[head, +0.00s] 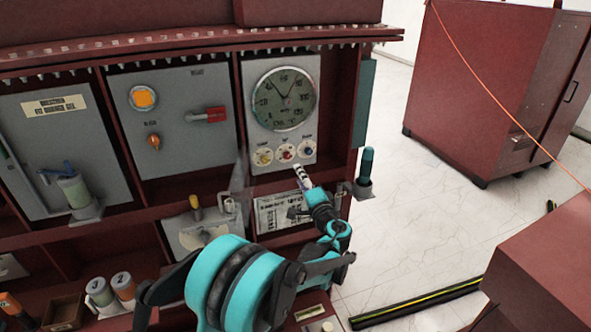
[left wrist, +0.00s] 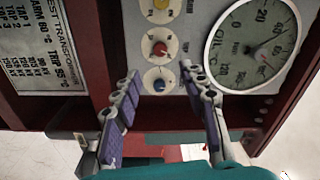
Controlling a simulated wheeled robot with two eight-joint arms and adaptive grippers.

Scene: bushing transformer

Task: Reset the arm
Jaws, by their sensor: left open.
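My left gripper (head: 302,178) reaches up to the red cabinet's front, just below the gauge panel. In the left wrist view its two fingers (left wrist: 158,74) are spread with nothing between them. Beyond the tips are small knobs on the panel: a blue knob (left wrist: 159,84), a red knob (left wrist: 160,49) and a yellow knob (left wrist: 161,4). They sit under the round dial gauge (head: 285,99), which is at the right in the left wrist view (left wrist: 262,45). Whether the fingertips touch the panel cannot be told. My right gripper is not in view.
A panel with an orange lamp (head: 144,97) and a red-handled switch (head: 208,115) is left of the gauge. Cylinders (head: 101,292) stand on the lower shelf. A dark red cabinet (head: 470,90) stands behind at right. The pale floor (head: 400,215) between is mostly clear.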

